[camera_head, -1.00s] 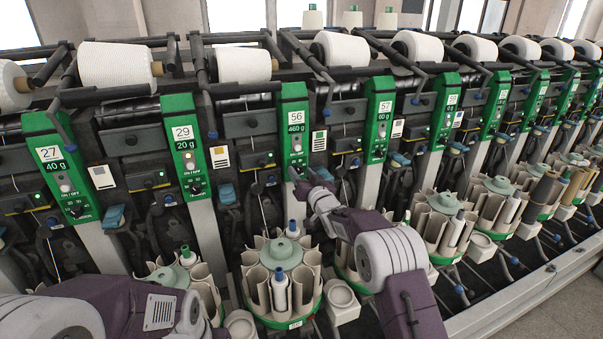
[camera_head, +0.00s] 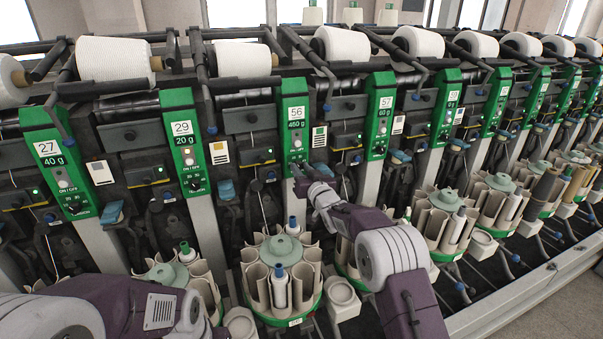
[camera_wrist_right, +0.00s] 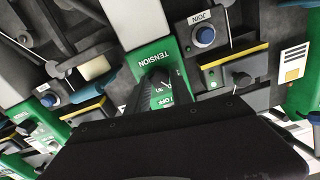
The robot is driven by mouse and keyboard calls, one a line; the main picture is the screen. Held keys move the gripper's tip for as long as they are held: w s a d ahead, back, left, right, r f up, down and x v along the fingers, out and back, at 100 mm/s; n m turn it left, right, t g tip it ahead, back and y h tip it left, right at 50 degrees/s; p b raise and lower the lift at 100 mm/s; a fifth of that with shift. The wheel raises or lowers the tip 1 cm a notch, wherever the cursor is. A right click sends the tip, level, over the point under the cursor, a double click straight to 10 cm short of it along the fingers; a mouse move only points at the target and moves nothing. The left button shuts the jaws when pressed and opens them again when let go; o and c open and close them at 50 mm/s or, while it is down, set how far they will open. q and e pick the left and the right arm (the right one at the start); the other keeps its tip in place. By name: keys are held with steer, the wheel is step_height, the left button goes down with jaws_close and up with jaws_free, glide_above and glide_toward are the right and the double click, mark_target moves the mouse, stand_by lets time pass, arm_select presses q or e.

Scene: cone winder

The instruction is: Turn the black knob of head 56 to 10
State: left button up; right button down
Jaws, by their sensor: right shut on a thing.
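Head 56 is the green panel (camera_head: 295,118) marked 56 and 460 g, near the middle of the head view. My right gripper (camera_head: 297,171) is at the bottom of this panel and covers its knob there. In the right wrist view, the black knob (camera_wrist_right: 158,84) is partly visible beside the TENSION label, upside down, with part of a white scale next to it. The dark gripper body hides much of the dial, so the setting cannot be read. The right gripper is shut on the knob. My left arm shows at the lower left; its gripper is not visible.
Panel 29 (camera_head: 185,140) stands to the left and panel 57 (camera_head: 379,115) to the right. A round bobbin magazine (camera_head: 282,252) stands below head 56.

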steer(key=shift+n+b, duration=2.95)
steer(key=shift+n, duration=1.35)
steer(key=c, duration=1.1)
jaws_free()
